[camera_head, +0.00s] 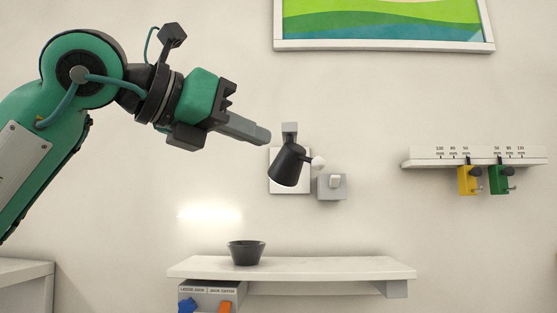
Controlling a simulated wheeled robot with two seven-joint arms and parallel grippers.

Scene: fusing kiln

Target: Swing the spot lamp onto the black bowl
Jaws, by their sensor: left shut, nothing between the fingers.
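The black spot lamp (287,166) hangs from a bracket on a pale wall plate, its head tilted down and slightly left. The black bowl (246,253) stands upright on the white shelf (330,267), below and left of the lamp. My left gripper (266,137) comes in from the upper left, shut and empty, its tip just up and left of the lamp head. I cannot tell whether they touch. My right gripper is not in view.
A bright patch of light (209,213) lies on the wall, up and left of the bowl. A grey switch box (332,187) is right of the lamp. A scale rail (475,156) carries yellow and green sliders. Blue and orange items sit under the shelf's left end.

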